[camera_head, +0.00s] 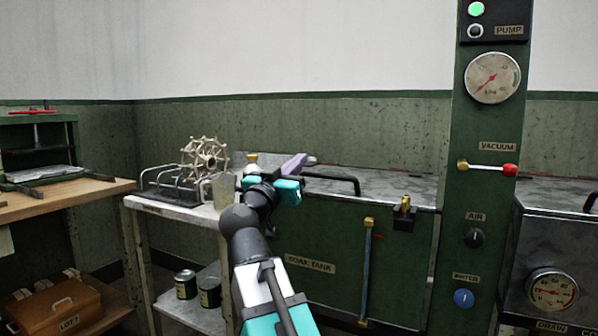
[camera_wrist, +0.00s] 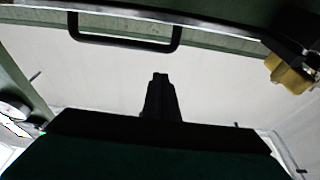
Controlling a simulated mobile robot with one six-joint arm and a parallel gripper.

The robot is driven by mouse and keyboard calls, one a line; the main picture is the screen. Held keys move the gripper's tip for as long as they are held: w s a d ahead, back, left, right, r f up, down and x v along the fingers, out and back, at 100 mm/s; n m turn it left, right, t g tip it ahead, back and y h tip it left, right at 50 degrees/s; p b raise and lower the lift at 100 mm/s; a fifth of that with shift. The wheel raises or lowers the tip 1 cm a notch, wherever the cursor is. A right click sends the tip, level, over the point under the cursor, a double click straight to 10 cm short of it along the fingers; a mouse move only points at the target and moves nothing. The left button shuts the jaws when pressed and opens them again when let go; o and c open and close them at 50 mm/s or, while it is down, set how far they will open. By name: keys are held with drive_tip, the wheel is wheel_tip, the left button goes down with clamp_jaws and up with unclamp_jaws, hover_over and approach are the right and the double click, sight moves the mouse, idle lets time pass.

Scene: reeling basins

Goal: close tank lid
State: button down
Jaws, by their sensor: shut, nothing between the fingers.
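The green soak tank (camera_head: 330,235) stands in the middle of the head view. Its grey lid (camera_head: 385,187) looks flat on top, though I cannot tell whether it is fully seated. A black bar handle (camera_head: 335,180) is at its left part, and a bar handle (camera_wrist: 125,42) also shows in the wrist view. A brass latch piece (camera_head: 405,205) is at the tank's front rim. My gripper (camera_wrist: 160,76) is shut and empty, with dark fingers below the handle in the wrist view. In the head view my wrist partly hides the tank's left end.
A side table (camera_head: 145,204) with a wire rack and a spoked reel (camera_head: 205,155) stands left of the tank. A green control column (camera_head: 482,135) rises to the right. A wooden bench (camera_head: 60,200) is at far left. Cans (camera_head: 186,284) sit on the lower shelf.

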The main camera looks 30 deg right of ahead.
drive_tip(key=f+b+v, duration=0.1)
drive_tip(key=b+v, duration=0.2)
drive_tip(key=v, duration=0.6)
drive_tip(key=shift+f, duration=0.15)
idle(0.4)
drive_tip(key=shift+a, duration=0.1)
idle(0.4)
